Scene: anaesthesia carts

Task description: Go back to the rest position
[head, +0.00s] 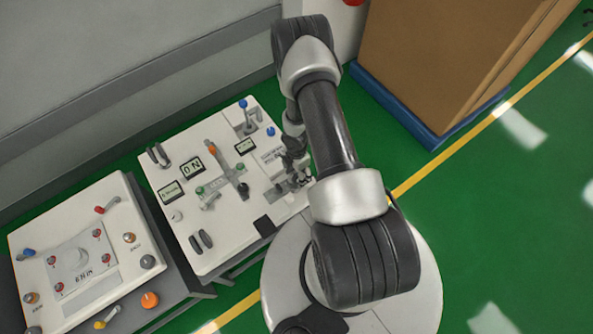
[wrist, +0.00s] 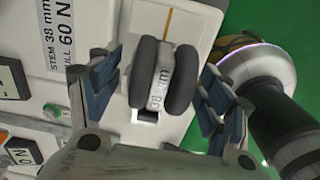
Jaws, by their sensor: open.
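My gripper (head: 298,172) is over the right edge of the white panel of the nearer cart (head: 228,143), partly hidden by my own arm. In the wrist view my gripper (wrist: 160,95) is open, with its dark blue-grey fingers apart. Between them, as seen there, is a dark two-lobed handle (wrist: 183,90) with a pale middle marked "38 mm". A gap shows on either side of the handle, and no finger visibly touches it. I cannot tell how far the fingertips are above the panel.
A second cart (head: 115,210) with coloured knobs stands at the left. A cardboard box (head: 440,65) on a blue pallet (head: 395,110) is behind my arm at the upper right. A grey wall (head: 130,65) runs behind the carts. Open green floor (head: 480,230) lies to the right.

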